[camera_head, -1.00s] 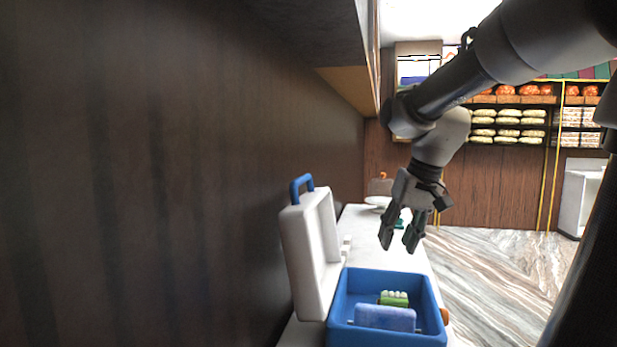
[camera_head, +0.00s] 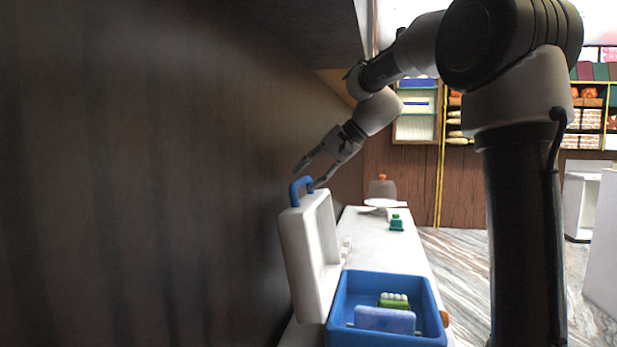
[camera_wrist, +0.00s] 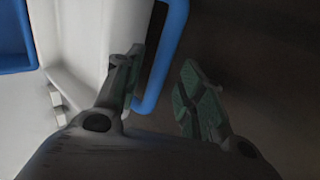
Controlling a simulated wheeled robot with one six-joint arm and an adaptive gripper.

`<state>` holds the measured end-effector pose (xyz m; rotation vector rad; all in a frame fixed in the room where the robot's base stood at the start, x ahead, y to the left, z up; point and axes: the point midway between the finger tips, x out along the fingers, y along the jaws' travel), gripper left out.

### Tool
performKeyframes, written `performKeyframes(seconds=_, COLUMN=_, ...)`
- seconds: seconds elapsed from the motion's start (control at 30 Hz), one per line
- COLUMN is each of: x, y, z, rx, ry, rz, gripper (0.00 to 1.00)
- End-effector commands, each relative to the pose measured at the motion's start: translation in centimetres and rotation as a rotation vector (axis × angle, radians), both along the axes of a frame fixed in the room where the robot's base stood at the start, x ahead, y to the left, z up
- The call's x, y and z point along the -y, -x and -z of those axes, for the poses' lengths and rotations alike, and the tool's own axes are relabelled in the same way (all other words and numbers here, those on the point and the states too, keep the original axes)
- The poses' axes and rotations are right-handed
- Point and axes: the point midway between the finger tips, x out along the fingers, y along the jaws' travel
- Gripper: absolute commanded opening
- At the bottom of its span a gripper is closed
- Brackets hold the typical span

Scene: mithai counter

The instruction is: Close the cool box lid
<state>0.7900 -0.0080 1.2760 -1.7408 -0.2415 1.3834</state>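The cool box (camera_head: 432,337) is blue and stands on the white counter. Its white lid (camera_head: 308,250) stands upright at the box's left side, near the dark wall. A blue handle (camera_head: 297,190) sticks up from the lid's top edge. My gripper (camera_head: 308,179) is open at the handle's height, fingers pointing left and down. In the wrist view the white lid (camera_wrist: 85,45) is at the left finger, and the blue handle (camera_wrist: 165,55) shows beyond and between the spread fingers (camera_wrist: 160,85). I cannot tell whether a finger touches the lid or handle.
Inside the box lie a pale blue block (camera_head: 385,320) and a green item with white tops (camera_head: 394,301). A small green object (camera_head: 396,223), a white dish (camera_head: 381,203) and a lidded jar (camera_head: 382,187) stand farther back on the counter. The dark wall (camera_head: 150,200) is close on the left.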

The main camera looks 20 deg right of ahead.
Motion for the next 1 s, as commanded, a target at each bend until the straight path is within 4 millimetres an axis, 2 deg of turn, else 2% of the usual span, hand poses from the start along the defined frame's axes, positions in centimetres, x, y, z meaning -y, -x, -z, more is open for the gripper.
performKeyframes(seconds=0.37, x=-0.5, y=-0.3, z=0.6, rx=0.0, ry=0.001, rz=0.001, gripper=0.37)
performKeyframes(seconds=0.57, x=-0.5, y=-0.3, z=0.6, rx=0.001, ry=0.002, rz=0.0, gripper=0.01)
performKeyframes(seconds=0.83, x=-0.3, y=-0.2, z=0.6, rx=0.002, ry=-0.001, rz=0.001, gripper=0.0)
performKeyframes(seconds=1.0, x=0.7, y=0.3, z=0.3, rx=0.018, ry=-0.03, rz=0.005, gripper=0.0)
